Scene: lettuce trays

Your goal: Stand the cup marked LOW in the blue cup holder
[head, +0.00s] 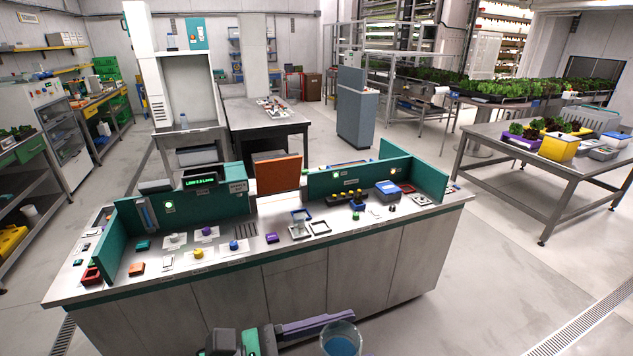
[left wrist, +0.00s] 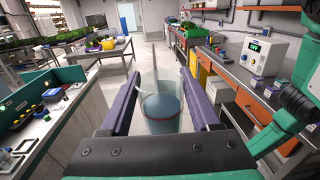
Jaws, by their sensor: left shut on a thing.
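My left gripper (head: 338,325) is shut on a clear cup (head: 341,345) with blue liquid, at the bottom edge of the head view. In the left wrist view the cup (left wrist: 161,112) is upright between the two purple fingers. I can read no LOW mark on it. The cup is in front of the counter, over the floor side. My right gripper is not in view.
A display (head: 201,181) begins with LOW. The floor (head: 530,270) to the right is clear.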

